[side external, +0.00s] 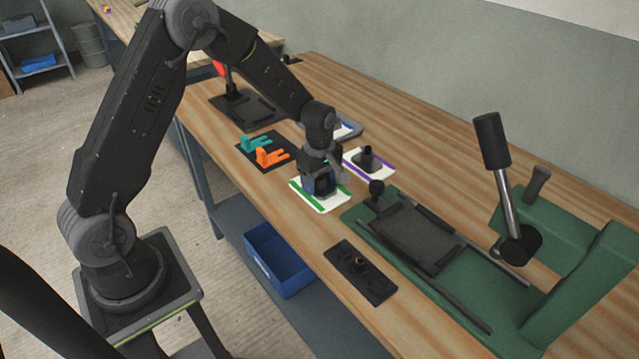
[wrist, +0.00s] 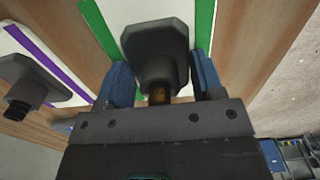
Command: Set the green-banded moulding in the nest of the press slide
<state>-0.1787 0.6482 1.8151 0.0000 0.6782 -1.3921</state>
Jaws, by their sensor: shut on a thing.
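The green-banded moulding (side external: 326,205) is a white plate with a green band along two edges and a dark grey block with a stem on top. It lies at the bench's middle, left of the press; I cannot tell whether it touches the bench. My gripper (side external: 320,184) is over it, shut on its stem. In the wrist view the moulding's grey block (wrist: 155,42) shows between the blue finger pads of my gripper (wrist: 160,90).
A purple-banded moulding (side external: 368,160) lies close behind; it also shows in the wrist view (wrist: 35,80). A black plate with a peg (side external: 359,270) lies in front of the press. Teal and orange pieces (side external: 270,153) stand left. The press lever (side external: 500,175) rises at right.

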